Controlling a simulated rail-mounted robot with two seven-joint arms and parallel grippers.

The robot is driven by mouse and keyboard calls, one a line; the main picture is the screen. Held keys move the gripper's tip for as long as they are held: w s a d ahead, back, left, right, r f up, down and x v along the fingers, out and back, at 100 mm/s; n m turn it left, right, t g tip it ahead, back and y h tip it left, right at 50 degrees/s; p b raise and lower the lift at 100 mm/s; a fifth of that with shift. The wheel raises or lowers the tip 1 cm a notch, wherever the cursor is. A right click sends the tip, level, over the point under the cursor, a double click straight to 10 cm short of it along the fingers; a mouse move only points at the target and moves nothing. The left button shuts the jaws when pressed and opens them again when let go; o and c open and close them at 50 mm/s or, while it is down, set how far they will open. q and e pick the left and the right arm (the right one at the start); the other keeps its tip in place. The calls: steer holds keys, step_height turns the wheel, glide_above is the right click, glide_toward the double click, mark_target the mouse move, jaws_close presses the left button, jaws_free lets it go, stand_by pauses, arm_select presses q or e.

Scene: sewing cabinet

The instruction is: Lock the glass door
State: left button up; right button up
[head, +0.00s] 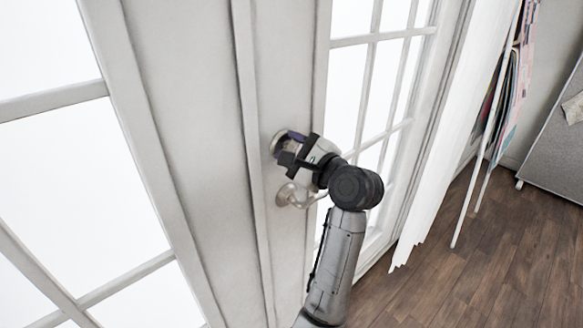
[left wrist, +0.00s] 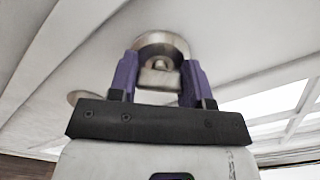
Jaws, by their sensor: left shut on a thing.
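The glass door (head: 345,95) is white with several panes and looks closed. On its left stile are a round metal deadbolt lock (head: 277,143) and, below it, a metal door handle (head: 287,194). My left gripper (head: 283,142) is at the lock, partly covering it. In the left wrist view, the purple fingers of my left gripper (left wrist: 160,78) stand on both sides of the lock's thumb turn (left wrist: 161,78), in front of its round plate (left wrist: 162,46). They are shut on the thumb turn. Part of the handle's plate (left wrist: 88,97) shows at left. My right gripper is in neither view.
A second paned door or window (head: 95,190) is at left. White vertical blinds (head: 455,135) hang at right, close to the door. A grey board (head: 555,140) stands farther right. The wooden floor (head: 500,260) at lower right is clear.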

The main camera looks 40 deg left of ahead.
arm_select(q)
steer(key=n+b, duration=0.4)
steer(key=shift+f+n+b, duration=0.25)
steer(key=shift+n+b, duration=0.05)
steer(key=shift+b, duration=0.1)
steer(key=shift+r+n+b, duration=0.1)
steer(key=shift+n+b, duration=0.8)
steer(key=shift+n, duration=0.2)
steer(key=shift+r+n+b, duration=0.1)
steer(key=shift+n+b, duration=0.6)
steer(key=shift+n, duration=0.3)
steer(key=o, duration=0.9)
